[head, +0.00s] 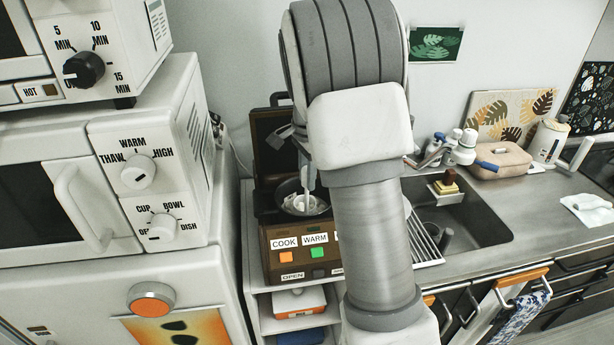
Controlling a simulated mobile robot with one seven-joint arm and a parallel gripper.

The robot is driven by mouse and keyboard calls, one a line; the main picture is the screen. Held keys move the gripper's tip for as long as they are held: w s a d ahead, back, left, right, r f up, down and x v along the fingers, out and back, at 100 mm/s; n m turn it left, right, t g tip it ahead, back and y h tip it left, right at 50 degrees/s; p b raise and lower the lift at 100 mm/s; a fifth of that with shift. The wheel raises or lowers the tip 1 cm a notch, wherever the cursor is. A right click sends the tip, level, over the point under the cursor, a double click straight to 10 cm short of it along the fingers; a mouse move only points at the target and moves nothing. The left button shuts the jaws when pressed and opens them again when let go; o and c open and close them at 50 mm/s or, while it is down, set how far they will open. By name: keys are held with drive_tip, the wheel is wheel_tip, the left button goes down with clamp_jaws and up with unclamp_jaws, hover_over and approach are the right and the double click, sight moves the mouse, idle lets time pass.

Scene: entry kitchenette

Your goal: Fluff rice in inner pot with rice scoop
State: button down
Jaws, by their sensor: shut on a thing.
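The brown rice cooker (290,243) stands left of the sink, with its lid (268,140) raised at the back. Its dark inner pot (289,188) sits in the open top, with white rice (297,204) inside. My gripper (308,176) points down above the pot, mostly hidden behind my own arm. It is shut on the rice scoop (308,195), whose pale lower part reaches down into the pot. The scoop's handle and the exact contact with the rice are hard to make out.
A white microwave (105,180) stands close on the left, with a toaster oven (85,55) on top. The sink (460,222) is to the right, with a drying rack (425,245) at its left edge. Bottles (463,148) and a beige case (498,160) stand behind it.

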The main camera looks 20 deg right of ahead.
drive_tip(key=shift+s+r+p, duration=0.15)
drive_tip(key=shift+r+p, duration=3.2)
drive_tip(key=shift+r, duration=1.35)
wheel_tip(320, 180, up, 4)
drive_tip(key=p, duration=0.3)
drive_tip(key=shift+r+p, duration=0.15)
drive_tip(key=shift+p, duration=0.15)
